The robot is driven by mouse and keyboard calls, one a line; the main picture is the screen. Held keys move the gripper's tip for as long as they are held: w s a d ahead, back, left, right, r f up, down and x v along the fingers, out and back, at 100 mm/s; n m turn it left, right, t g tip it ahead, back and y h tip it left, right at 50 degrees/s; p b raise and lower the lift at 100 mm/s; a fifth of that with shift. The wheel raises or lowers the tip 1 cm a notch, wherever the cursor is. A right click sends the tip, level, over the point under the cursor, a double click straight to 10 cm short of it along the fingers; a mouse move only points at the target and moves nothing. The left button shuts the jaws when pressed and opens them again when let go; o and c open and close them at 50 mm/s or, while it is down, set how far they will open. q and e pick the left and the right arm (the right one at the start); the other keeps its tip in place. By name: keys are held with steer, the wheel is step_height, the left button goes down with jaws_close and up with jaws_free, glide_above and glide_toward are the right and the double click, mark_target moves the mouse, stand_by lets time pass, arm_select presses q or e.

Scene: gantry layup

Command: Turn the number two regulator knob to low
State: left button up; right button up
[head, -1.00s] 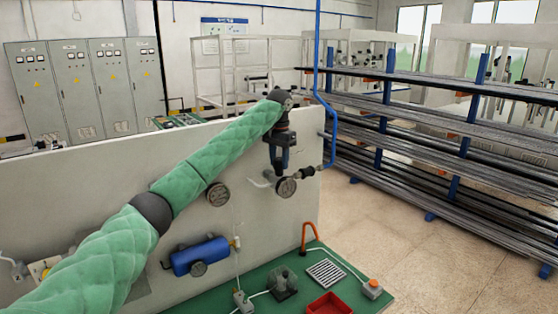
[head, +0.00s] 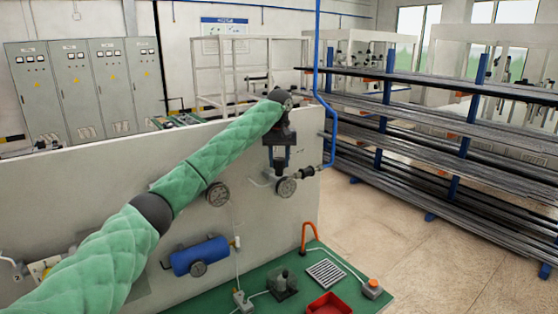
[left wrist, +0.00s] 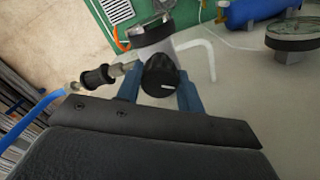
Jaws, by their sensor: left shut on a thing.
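The black regulator knob (left wrist: 160,75) has a white pointer line and sits between the two blue fingers of my left gripper (left wrist: 159,92) in the left wrist view. The gripper is shut on it from above. In the head view my left gripper (head: 279,160) reaches down over the regulator at the right end of the pale wall panel. The regulator's round gauge (head: 286,187) shows just below the fingers, and also in the left wrist view (left wrist: 152,30). No number or low marking is readable. My right gripper is not in view.
A black fitting (head: 307,171) joins the regulator to a blue pipe (head: 331,140) at its right. Another gauge (head: 218,194) and a blue tank (head: 201,255) are on the panel. A green bench (head: 262,299) lies below with a red tray (head: 330,305).

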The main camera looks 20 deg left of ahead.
arm_select(q)
steer(key=n, duration=1.4)
steer(key=shift+w+n, duration=0.1)
steer(key=shift+n, duration=0.3)
steer(key=n, duration=0.5)
steer(key=shift+f, duration=0.1)
steer(key=shift+f+n, duration=0.1)
steer(key=shift+n, duration=2.3)
steer(key=o, duration=0.9)
steer(key=shift+a, duration=0.1)
steer(key=shift+o, duration=0.4)
